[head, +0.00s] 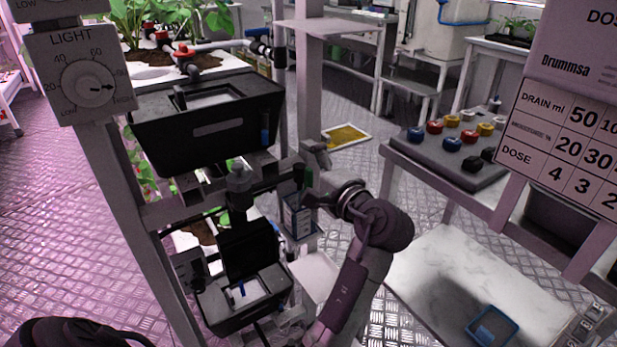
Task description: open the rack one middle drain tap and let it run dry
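A black trough (200,125) is mounted on the rack post at the left. Below it a grey tap-like fitting (238,180) hangs above a black catch box (250,298) with its lid up. I cannot tell whether the tap is open, and no running water can be made out. My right gripper is not in view.
A light dial (88,84) hangs on the post. Red valves (184,51) sit on the plant pipe above. At the right are a bench with several coloured knobs (435,127), a dosing chart (565,135) and a blue tray (492,327). Open metal floor (60,215) lies left.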

